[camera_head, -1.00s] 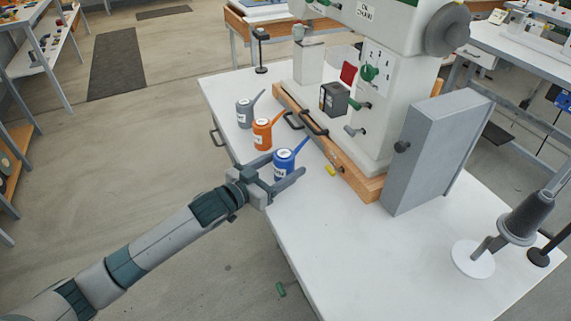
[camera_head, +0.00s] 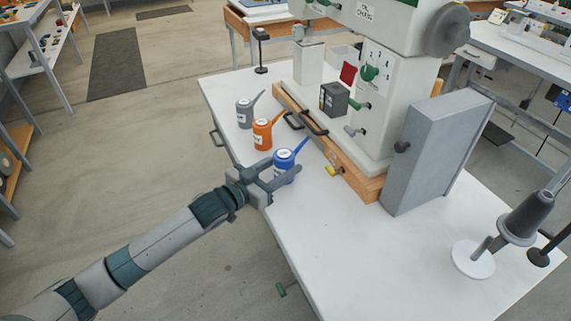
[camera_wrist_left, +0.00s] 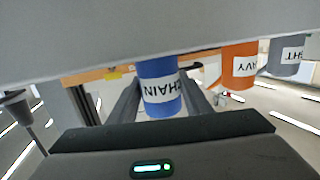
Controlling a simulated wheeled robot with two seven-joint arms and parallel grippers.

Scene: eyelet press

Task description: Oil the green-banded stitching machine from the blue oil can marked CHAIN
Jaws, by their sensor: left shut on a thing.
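The blue oil can (camera_head: 285,160) stands at the near left edge of the white table, its spout pointing up and to the right. In the left wrist view its label reads CHAIN on the blue body (camera_wrist_left: 160,88), which appears upside down. My left gripper (camera_head: 284,178) is shut on the blue can, one finger on each side of it. The stitching machine (camera_head: 385,105) stands on a wooden base beyond the can. My right gripper is not in view.
An orange can (camera_head: 262,135) and a grey can (camera_head: 244,114) stand farther back along the same edge. A grey box-like panel (camera_head: 436,150) and a thread cone (camera_head: 525,217) stand to the right. The front of the white table (camera_head: 375,255) is clear.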

